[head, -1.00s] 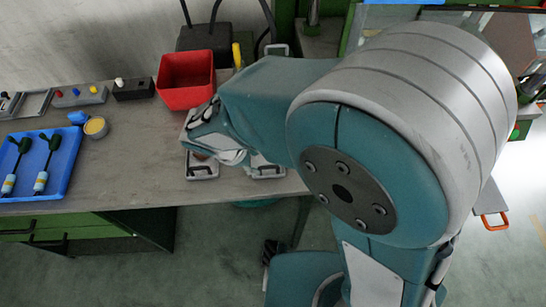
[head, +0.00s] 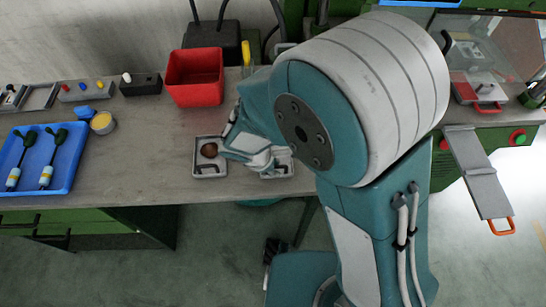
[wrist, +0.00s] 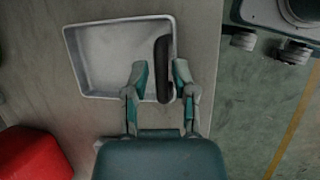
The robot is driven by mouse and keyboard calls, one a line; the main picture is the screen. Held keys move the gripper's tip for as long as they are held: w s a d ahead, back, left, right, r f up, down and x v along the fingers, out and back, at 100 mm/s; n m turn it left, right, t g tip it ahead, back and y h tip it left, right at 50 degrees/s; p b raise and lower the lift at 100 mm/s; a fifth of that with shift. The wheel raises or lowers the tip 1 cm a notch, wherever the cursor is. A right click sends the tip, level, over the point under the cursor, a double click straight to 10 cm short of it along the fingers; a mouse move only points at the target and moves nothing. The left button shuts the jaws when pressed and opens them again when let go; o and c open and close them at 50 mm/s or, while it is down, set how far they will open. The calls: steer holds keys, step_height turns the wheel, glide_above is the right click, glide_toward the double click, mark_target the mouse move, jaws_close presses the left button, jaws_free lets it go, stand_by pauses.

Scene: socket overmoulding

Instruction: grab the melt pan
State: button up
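A shallow grey pan (wrist: 110,58) with a dark bar handle (wrist: 163,62) on one side lies on the bench in the wrist view. It looks empty. My gripper (wrist: 160,78) is open, with one finger on each side of the handle; I cannot tell whether they touch it. In the head view my gripper (head: 262,160) is low over the bench and partly hides a right-hand pan (head: 283,174), which seems to be the same one. A similar left-hand pan (head: 210,172) beside it holds a brown round piece (head: 209,150). No label shows which is the melt pan.
A red bin (head: 194,80) stands behind the pans. A blue tray (head: 65,188) with several tools lies at the left, near a yellow-topped cup (head: 102,123). The bench front edge is close to the pans. The bench left of the pans is clear.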

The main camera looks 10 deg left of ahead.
steer(key=shift+d, duration=0.15)
jaws_close()
steer(key=shift+d+r, duration=0.1)
steer(key=shift+d, duration=0.2)
